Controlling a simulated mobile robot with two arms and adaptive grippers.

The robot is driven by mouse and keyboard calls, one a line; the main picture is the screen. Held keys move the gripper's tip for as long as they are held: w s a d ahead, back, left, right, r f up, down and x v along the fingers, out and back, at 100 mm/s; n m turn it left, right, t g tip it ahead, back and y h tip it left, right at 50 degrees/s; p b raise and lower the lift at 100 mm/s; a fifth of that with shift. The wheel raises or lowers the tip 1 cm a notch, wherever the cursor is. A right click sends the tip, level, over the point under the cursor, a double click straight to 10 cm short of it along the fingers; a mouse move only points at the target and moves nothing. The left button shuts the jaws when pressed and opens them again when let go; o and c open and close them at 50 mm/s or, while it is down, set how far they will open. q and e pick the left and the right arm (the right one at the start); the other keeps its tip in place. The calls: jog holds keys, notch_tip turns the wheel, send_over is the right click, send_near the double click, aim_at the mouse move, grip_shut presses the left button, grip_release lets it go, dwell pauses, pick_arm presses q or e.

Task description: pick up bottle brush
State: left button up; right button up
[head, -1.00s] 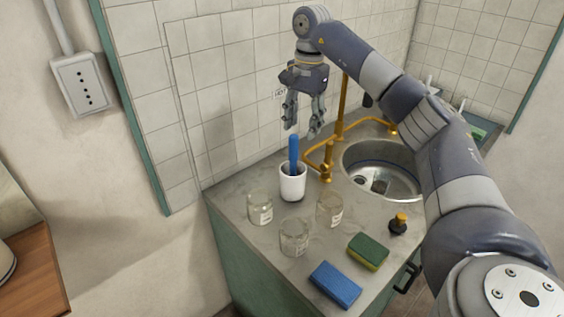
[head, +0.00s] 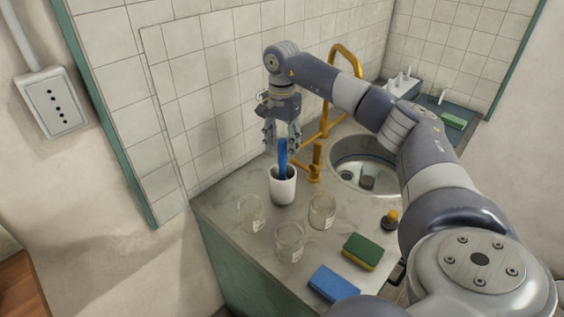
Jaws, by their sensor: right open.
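The bottle brush (head: 283,158) stands upright in a white cup (head: 283,188) on the counter by the tiled wall. Its blue handle sticks up above the rim; its lower part is hidden in the cup. My right gripper (head: 282,147) points down over the cup, with its open fingers at the height of the handle's top. The handle appears between the fingers, but I cannot tell whether either finger touches it. My left gripper is not in view.
Several glass jars, one of them (head: 290,243) nearest the counter's front, stand before the cup. A blue sponge (head: 334,283), a green sponge (head: 362,252) and a small dark bottle (head: 390,220) lie to the right. The brass faucet (head: 316,160) rises close beside the cup, near the sink (head: 350,165).

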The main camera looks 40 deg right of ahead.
jog(key=shift+d+f, duration=0.1)
jog(key=shift+f, duration=0.85)
jog(key=shift+c, duration=0.2)
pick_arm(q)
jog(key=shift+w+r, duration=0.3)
pick_arm(e)
grip_shut()
jog(key=shift+r, duration=0.1)
